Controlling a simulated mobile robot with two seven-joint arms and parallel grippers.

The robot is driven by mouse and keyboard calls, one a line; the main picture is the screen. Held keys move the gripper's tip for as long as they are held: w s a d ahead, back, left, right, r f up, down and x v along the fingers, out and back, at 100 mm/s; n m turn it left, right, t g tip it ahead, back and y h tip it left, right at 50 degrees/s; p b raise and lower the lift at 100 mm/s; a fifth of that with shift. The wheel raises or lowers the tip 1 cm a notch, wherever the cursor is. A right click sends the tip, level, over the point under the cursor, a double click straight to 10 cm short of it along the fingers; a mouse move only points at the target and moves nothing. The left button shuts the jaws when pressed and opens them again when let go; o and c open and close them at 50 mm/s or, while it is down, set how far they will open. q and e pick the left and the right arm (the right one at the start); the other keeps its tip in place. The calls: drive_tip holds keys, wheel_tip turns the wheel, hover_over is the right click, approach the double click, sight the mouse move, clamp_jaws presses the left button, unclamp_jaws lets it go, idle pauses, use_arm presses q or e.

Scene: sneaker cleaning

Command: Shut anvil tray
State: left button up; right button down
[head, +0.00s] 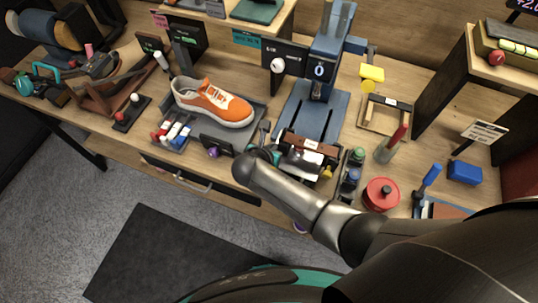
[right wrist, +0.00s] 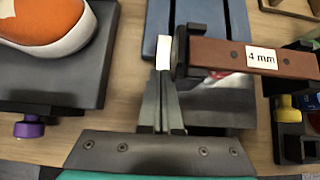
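A blue press (head: 318,88) marked "0" stands on the workbench. A brown bar with a "4 mm" label (head: 322,147) lies across its front; I take it for part of the anvil tray. In the right wrist view the bar (right wrist: 225,55) has a dark bracket at its left end. My right gripper (right wrist: 164,75) has its fingers together, just left of that bracket. I see nothing clearly held, and cannot tell whether the fingertips touch the bracket. In the head view my arm partly hides the gripper. My left gripper is not in view.
An orange sneaker (head: 212,102) rests on a grey stand left of the press, with a purple knob (right wrist: 28,129) at the stand's front. Bottles stand in a narrow rack (head: 350,175) to the right, beside a red round tin (head: 381,194). A drawer (head: 200,184) sits under the bench's front edge.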

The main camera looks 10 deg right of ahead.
drive_tip(key=w+d, duration=0.1)
drive_tip(key=w, duration=0.1)
drive_tip(key=w+d, duration=0.2)
drive_tip(key=w, duration=0.1)
drive_tip(key=w+d+b, duration=0.1)
drive_tip(key=w+d, duration=0.1)
drive_tip(key=w, duration=0.1)
drive_tip(key=shift+d, duration=0.25)
